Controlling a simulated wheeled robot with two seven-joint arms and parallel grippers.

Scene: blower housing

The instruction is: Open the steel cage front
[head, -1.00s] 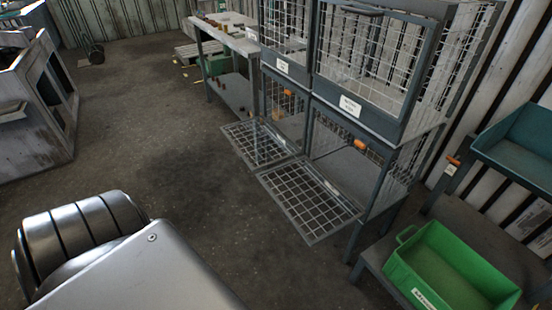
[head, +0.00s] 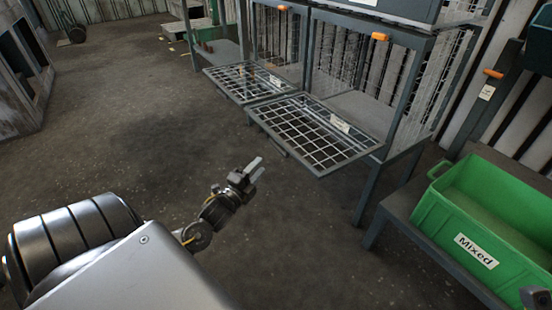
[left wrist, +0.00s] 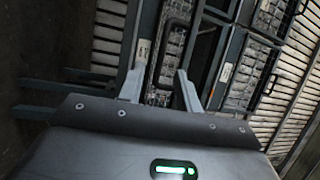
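The steel cage stands at the upper right of the head view. Its two lower mesh fronts, the nearer one (head: 312,135) and the farther one (head: 240,82), are folded down about level, leaving both lower bays open. An upper front shows only its lower edge (head: 385,8). My left gripper (head: 257,170) is open and empty over the floor, left of and below the nearer front, apart from it. In the left wrist view its fingers (left wrist: 160,88) are spread, with a mesh front and its dark handle (left wrist: 172,42) beyond. A grey part at the head view's lower right corner may be my right gripper.
A green bin (head: 485,215) labelled "Mixed" sits on a low dark bench (head: 405,200) at the right. Orange latches (head: 380,36) show on the cage frame. A grey wooden structure (head: 22,85) stands at the far left. The floor between is clear.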

